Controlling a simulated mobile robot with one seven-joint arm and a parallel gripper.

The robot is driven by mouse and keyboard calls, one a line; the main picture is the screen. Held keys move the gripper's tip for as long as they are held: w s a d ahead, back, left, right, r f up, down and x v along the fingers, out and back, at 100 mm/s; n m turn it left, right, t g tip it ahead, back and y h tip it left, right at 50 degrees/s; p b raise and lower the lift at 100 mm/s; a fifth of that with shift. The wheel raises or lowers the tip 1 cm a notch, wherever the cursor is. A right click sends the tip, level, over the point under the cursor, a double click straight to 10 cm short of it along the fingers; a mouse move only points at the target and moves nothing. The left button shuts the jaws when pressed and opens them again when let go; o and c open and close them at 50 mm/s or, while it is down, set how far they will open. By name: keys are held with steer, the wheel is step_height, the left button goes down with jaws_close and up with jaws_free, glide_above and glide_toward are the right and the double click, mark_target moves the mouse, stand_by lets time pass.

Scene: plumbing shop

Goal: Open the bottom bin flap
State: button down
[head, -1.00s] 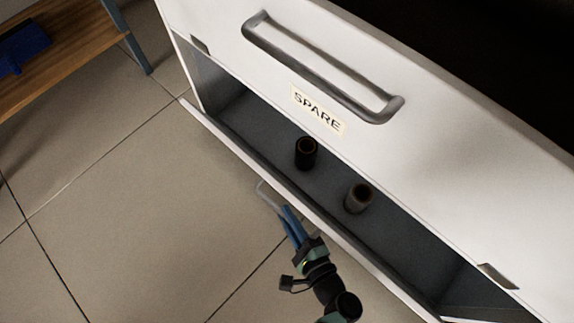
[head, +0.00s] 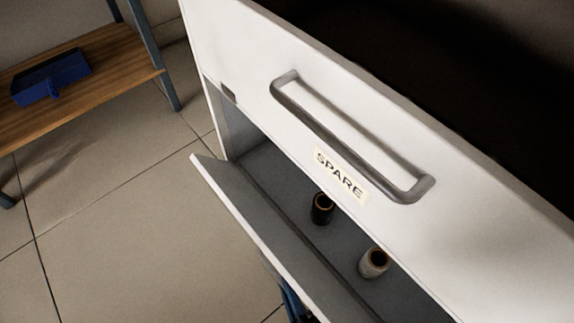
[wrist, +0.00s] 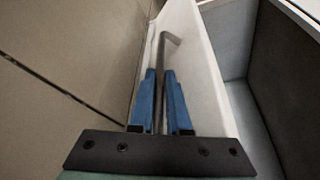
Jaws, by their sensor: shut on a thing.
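The bottom bin flap (head: 245,215) is tilted outward at its top edge, and the bin behind it shows an opening. In the wrist view the flap's white outer face (wrist: 205,60) lies beside my gripper (wrist: 162,82). The blue fingers are shut on the flap's grey bar handle (wrist: 162,52). In the head view only a bit of my blue fingers (head: 290,300) shows at the bottom edge, below the flap, and the handle is hidden there.
A dark pipe piece (head: 321,210) and a paler one (head: 374,262) stand inside the bin. The upper white front (head: 250,55) has a handle (head: 345,135) and a SPARE label (head: 340,176). A wooden shelf (head: 110,85) holds a blue box (head: 50,78). Tiled floor (head: 120,235) at left is clear.

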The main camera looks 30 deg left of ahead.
steer(key=c, duration=0.9)
jaws_free()
steer(key=shift+w+d+r, duration=0.1)
steer(key=shift+p+v, duration=2.15)
steer(key=shift+v, duration=4.35)
